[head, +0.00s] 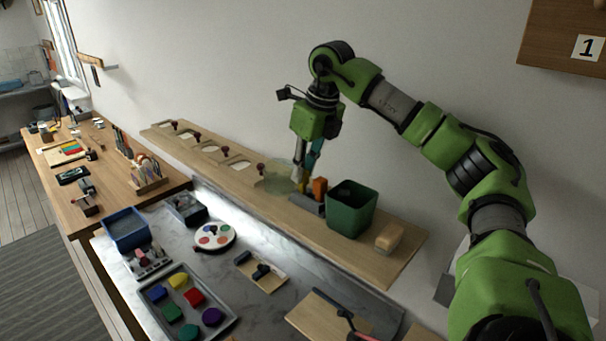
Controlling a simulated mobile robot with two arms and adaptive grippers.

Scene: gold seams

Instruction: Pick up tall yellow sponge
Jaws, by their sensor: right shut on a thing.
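A yellowish-tan block (389,237), which looks like the yellow sponge, sits on the right end of the wooden wall shelf, just right of the green bin. My right gripper (306,172) points down over the shelf, left of the green bin and apart from that block. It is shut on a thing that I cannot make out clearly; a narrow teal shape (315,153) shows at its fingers. An orange block (319,187) stands right by the fingertips. My left gripper is not in view.
The open green bin (352,209) stands between the gripper and the tan block. A pale translucent bowl (279,177) is left of the fingers. Below, the marble counter (205,275) carries a grey tray (217,331) of coloured blocks and a round palette (214,237).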

